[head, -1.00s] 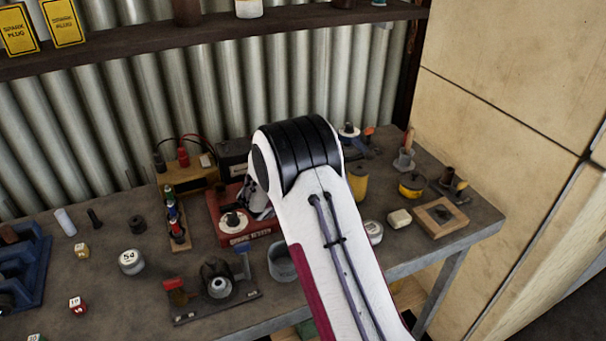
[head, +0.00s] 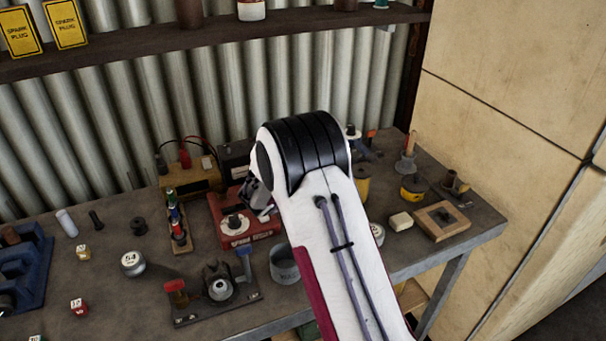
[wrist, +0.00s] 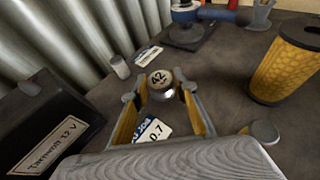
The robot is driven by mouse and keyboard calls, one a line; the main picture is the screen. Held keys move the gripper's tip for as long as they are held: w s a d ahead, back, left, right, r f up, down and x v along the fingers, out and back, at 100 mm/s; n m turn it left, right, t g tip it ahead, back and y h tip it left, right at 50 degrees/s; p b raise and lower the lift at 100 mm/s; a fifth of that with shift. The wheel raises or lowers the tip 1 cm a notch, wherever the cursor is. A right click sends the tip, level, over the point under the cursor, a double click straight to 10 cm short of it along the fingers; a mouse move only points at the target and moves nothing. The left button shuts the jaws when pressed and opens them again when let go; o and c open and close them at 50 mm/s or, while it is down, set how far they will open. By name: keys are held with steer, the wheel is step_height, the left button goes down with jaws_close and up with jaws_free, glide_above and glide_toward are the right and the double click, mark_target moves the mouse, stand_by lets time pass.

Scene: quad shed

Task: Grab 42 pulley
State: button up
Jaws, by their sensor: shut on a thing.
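The 42 pulley (wrist: 161,83) is a small round metal piece with a dark "42" on its pale top, seen in the wrist view. My gripper (wrist: 160,92) is shut on it, with a yellow-padded finger on each side near the tips. The pulley looks upright; whether it touches the bench is unclear. In the head view, part of my gripper (head: 257,196) shows left of my arm, and the 42 pulley is hidden there.
In the wrist view, a black battery box (wrist: 40,125) stands left and a yellow mesh cylinder (wrist: 287,62) right. A label card (wrist: 152,130) lies below the fingers. In the head view, a pulley marked 54 (head: 133,264) and a clamp-like fixture (head: 218,290) stand on the bench.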

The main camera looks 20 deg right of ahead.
step_height(320, 180, up, 5)
steer(key=shift+f, duration=0.2)
steer(key=shift+s+r, duration=0.15)
steer(key=shift+r, duration=0.05)
steer(key=s, duration=1.9)
steer(key=shift+s, duration=0.2)
